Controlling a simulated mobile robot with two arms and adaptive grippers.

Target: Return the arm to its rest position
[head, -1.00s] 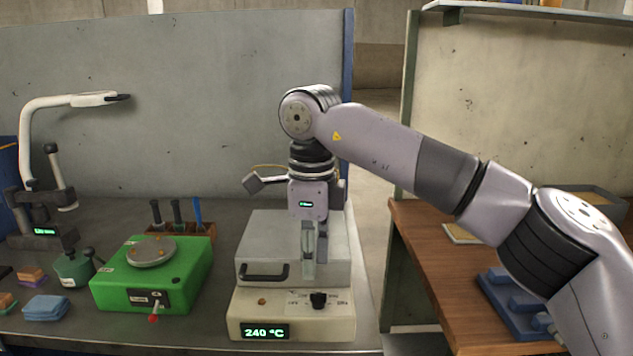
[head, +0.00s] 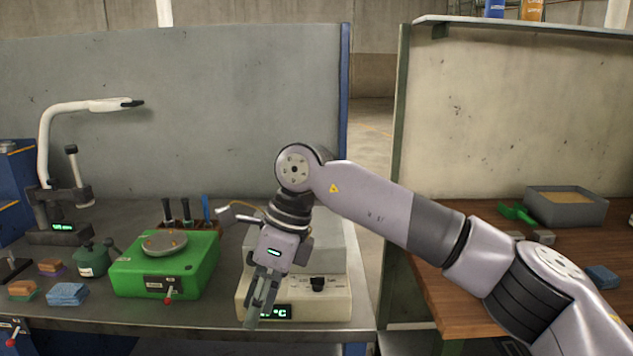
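My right arm comes in from the right, and its gripper (head: 258,308) hangs in front of the furnace (head: 335,298), a cream box with a grey upper part. The fingers point down and to the left and cover part of the green temperature display (head: 281,312). They look close together, seen at a slant, and I cannot tell how far apart they are. I see nothing held between them. My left gripper is not in view.
Left of the furnace is a green machine (head: 150,282) with a round plate, near a white-armed microscope (head: 48,150) and small blocks. A wooden table (head: 455,300) at right carries a grey sand tray (head: 566,212) and a green scoop (head: 516,213). A gap separates the benches.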

